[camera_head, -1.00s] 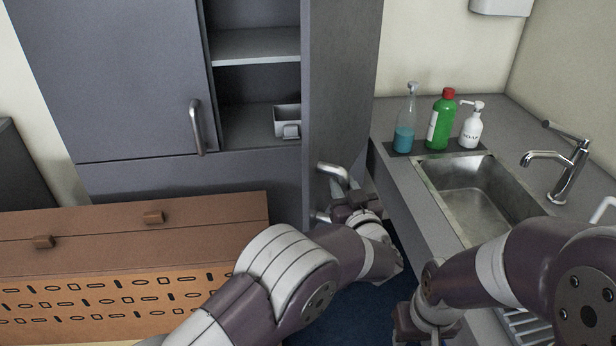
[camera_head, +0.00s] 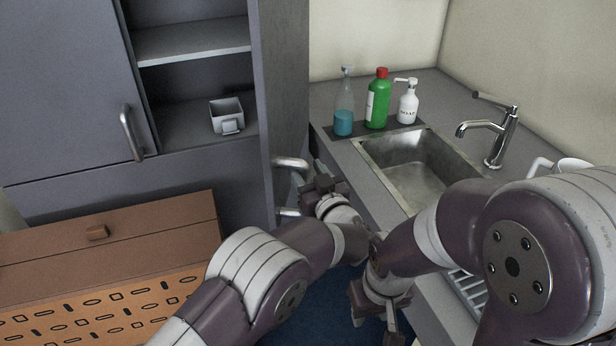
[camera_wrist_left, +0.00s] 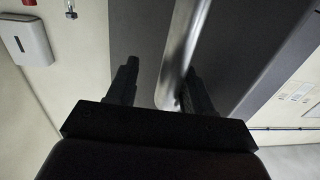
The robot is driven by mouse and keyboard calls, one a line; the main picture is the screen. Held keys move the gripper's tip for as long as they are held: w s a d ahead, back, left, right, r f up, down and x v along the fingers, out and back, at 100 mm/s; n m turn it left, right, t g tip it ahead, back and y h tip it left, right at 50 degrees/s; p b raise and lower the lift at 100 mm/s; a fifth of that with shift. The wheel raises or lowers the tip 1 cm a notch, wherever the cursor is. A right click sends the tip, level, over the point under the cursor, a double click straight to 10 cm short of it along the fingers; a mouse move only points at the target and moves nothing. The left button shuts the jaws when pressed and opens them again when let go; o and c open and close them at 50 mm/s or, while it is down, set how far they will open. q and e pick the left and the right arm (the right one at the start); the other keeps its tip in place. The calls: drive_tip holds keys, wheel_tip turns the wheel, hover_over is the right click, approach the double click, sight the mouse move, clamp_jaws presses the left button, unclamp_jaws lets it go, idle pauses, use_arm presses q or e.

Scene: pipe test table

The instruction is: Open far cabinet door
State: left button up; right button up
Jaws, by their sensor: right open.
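The grey cabinet's right door (camera_head: 285,90) stands swung open, seen nearly edge-on, with its metal handle (camera_head: 291,164) on the side facing right. The left door (camera_head: 60,90) is shut and has its own bar handle (camera_head: 131,133). My left gripper (camera_head: 318,190) is beside the open door, close to its handle. In the left wrist view, the fingers of my left gripper (camera_wrist_left: 160,88) are apart, with the handle bar (camera_wrist_left: 180,45) reaching between them, nearer the right finger. My right gripper (camera_head: 378,318) is open and empty, low in front of the counter.
A counter with a sink (camera_head: 415,165) and faucet (camera_head: 495,135) is at the right. A blue bottle (camera_head: 344,110), green bottle (camera_head: 377,100) and soap dispenser (camera_head: 407,102) stand on it. A brown slotted box (camera_head: 110,245) is at lower left. A small bin (camera_head: 227,114) sits inside the cabinet.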

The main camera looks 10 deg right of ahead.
use_arm(q)
drive_tip(key=shift+s+f, duration=0.1)
drive_tip(key=shift+s, duration=0.2)
use_arm(e)
drive_tip(key=shift+s, duration=0.2)
use_arm(q)
drive_tip(key=shift+f, duration=0.1)
